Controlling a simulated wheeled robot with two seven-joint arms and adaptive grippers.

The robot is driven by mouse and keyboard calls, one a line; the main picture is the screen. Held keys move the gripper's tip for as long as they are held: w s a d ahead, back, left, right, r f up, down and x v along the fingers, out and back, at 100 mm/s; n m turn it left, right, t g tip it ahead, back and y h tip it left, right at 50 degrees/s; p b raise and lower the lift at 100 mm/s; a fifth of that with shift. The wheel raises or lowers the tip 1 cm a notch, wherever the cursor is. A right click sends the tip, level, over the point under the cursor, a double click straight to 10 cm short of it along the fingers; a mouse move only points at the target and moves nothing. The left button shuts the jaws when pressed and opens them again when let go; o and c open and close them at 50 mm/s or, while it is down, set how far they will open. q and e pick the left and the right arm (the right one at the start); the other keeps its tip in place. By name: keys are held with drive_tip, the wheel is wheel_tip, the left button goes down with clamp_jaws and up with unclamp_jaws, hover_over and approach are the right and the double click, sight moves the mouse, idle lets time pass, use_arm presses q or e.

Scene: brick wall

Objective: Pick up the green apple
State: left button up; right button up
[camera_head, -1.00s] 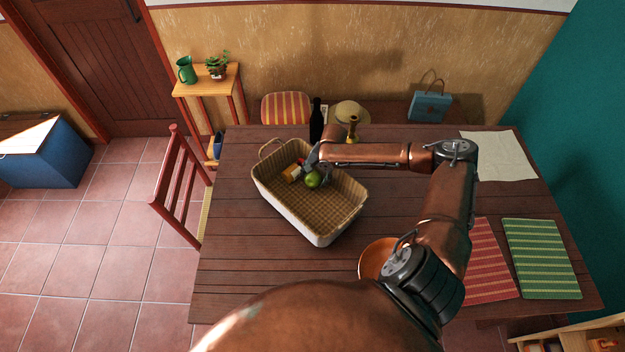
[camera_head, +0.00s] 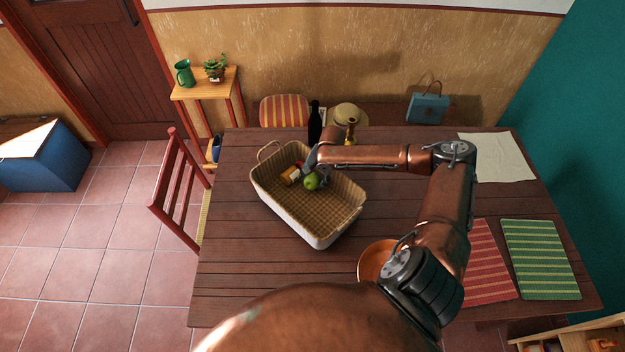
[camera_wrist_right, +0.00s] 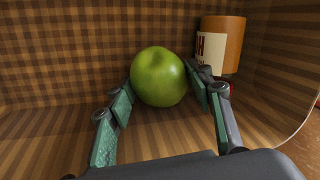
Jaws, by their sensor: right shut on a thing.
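The green apple (camera_head: 311,181) is inside the wicker basket (camera_head: 341,236) on the table, near the basket's far end. In the right wrist view the apple (camera_wrist_right: 160,77) sits between the two fingers of my right gripper (camera_wrist_right: 157,92), with the fingertips against its sides. My right gripper (camera_head: 318,172) is shut on the apple, reaching into the basket from the right. I cannot tell whether the apple touches the basket floor. My left gripper is not in view.
An orange bowl (camera_head: 374,262) is nearer, partly behind my arm.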

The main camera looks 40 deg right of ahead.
sight(311, 175)
drive_tip(key=shift+r, duration=0.45)
wheel_tip(311, 175, up, 3)
drive_tip(key=shift+f, duration=0.2)
drive_tip(key=s+a+r+p, duration=0.3)
drive_tip(key=s+a+r, duration=0.3)
drive_tip(key=a+r, duration=0.55)
drive_tip(key=s+d+r+p, duration=0.1)
drive_tip(key=s+r+p, duration=0.1)
drive_tip(key=s+p, duration=0.75)
drive_tip(key=s+d+r+p, duration=0.1)
drive_tip(key=s+p, duration=0.7)
drive_tip(key=s, duration=0.2)
drive_tip(key=s+d+f+p, duration=0.1)
drive_tip(key=s+p, duration=0.3)
drive_tip(key=s, duration=0.4)
drive_tip(key=s+d+f+p, duration=0.1)
drive_tip(key=s+f+p, duration=0.2)
drive_tip(key=s, duration=0.6)
drive_tip(key=shift+s+d+p, duration=0.15)
drive_tip(key=shift+s+p, duration=0.1)
drive_tip(key=shift+p, duration=0.4)
